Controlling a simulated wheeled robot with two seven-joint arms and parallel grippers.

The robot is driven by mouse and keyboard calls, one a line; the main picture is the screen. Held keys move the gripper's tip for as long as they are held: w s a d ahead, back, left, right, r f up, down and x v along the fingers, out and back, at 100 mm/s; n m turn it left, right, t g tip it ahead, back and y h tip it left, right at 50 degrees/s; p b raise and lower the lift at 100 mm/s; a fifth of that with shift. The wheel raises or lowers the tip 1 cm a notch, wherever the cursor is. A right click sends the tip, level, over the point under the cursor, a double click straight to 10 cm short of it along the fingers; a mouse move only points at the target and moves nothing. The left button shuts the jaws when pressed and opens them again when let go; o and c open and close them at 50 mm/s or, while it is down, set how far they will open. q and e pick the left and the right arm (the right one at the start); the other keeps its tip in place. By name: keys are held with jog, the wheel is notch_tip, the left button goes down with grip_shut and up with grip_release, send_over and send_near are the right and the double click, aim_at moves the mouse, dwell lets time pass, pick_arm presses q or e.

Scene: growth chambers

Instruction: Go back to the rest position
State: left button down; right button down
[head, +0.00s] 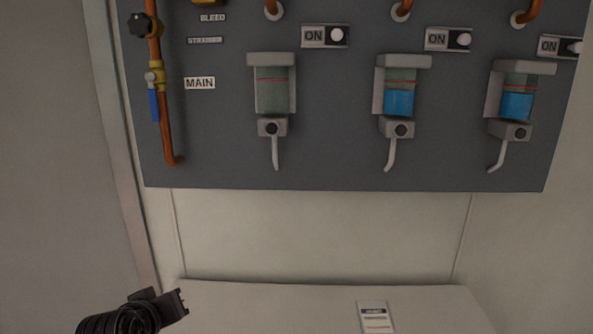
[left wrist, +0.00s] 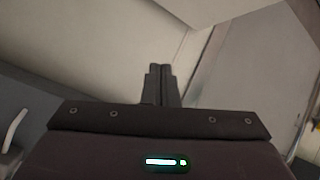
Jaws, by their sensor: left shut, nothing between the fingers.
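My left gripper (head: 179,302) shows at the bottom left of the head view, at the end of my dark arm. It is low in front of the pale wall, apart from the panel and everything on it. In the left wrist view the two fingers of my left gripper (left wrist: 160,76) are together, with nothing between them. My right gripper is in neither view.
A grey panel (head: 330,160) carries three reservoirs: the left (head: 273,95) shows no blue, the middle (head: 399,103) and right (head: 517,105) hold blue liquid. A blue-handled valve (head: 153,105) is at left. A small labelled card (head: 375,316) lies on the pale surface (head: 270,305) below.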

pick_arm(q)
jog(key=s+d+f+m+g, duration=0.2)
jog(key=s+f+m+g, duration=0.2)
jog(key=s+f, duration=0.6)
jog(key=s+d+f+m+g, duration=0.35)
jog(key=s+f, duration=0.55)
jog(key=s, duration=0.3)
notch_tip(320, 180, down, 28)
jog(key=s+g, duration=0.2)
jog(key=s+a+f, duration=0.2)
jog(key=s+f, duration=0.7)
jog(key=s+a+f, duration=0.2)
jog(key=s+f, duration=0.8)
jog(key=shift+a+g+h, duration=0.15)
jog(key=shift+g+h, duration=0.15)
jog(key=shift+g, duration=0.05)
jog(key=shift+s+m, duration=0.1)
jog(key=shift+m, duration=0.15)
